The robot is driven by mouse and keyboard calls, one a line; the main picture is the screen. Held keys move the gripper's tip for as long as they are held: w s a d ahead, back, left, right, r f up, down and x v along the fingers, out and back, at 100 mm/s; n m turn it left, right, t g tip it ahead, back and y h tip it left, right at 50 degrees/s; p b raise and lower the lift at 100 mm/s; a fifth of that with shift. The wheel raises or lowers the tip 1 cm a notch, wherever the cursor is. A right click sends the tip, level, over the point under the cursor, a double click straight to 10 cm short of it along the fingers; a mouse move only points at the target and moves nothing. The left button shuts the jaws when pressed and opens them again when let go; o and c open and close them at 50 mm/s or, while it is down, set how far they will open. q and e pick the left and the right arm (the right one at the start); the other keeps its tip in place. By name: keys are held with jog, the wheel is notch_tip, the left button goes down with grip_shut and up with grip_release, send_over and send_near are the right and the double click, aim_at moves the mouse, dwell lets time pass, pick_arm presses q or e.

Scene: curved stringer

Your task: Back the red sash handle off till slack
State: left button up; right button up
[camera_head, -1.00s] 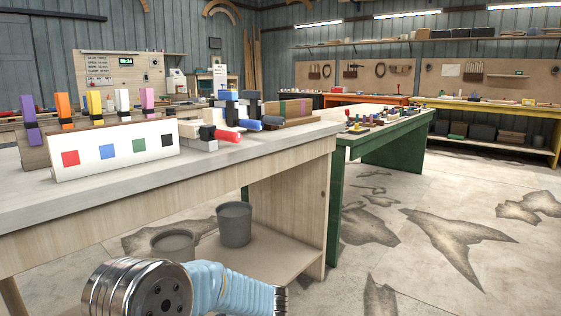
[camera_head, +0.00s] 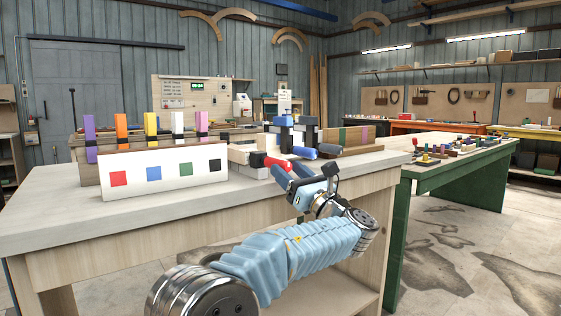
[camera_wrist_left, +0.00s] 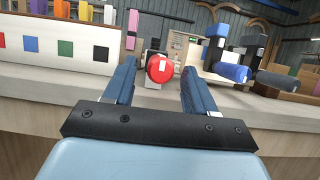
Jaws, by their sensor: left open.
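The red sash handle (camera_head: 277,163) sticks out toward the front edge of the near bench, on a pale clamp body. In the left wrist view the red handle (camera_wrist_left: 160,69) shows end-on with a white mark on its face, between the two blue fingers. My left gripper (camera_head: 290,176) is open, with its fingers pointing at the handle. The handle appears beyond the fingertips, and I cannot tell whether they touch. My right gripper is not in view.
A white panel (camera_head: 195,173) with coloured squares stands left on the near bench (camera_head: 60,215), with several coloured clamps behind it. A wooden block (camera_head: 350,134) lies at right. A green bench (camera_head: 400,215) with small parts stands to the right.

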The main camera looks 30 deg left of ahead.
aim_at(279, 162)
pick_arm(q)
jog(key=shift+x, duration=2.4)
jog(key=shift+c, duration=0.5)
jog(key=c, duration=0.9)
jog(key=shift+o, duration=0.2)
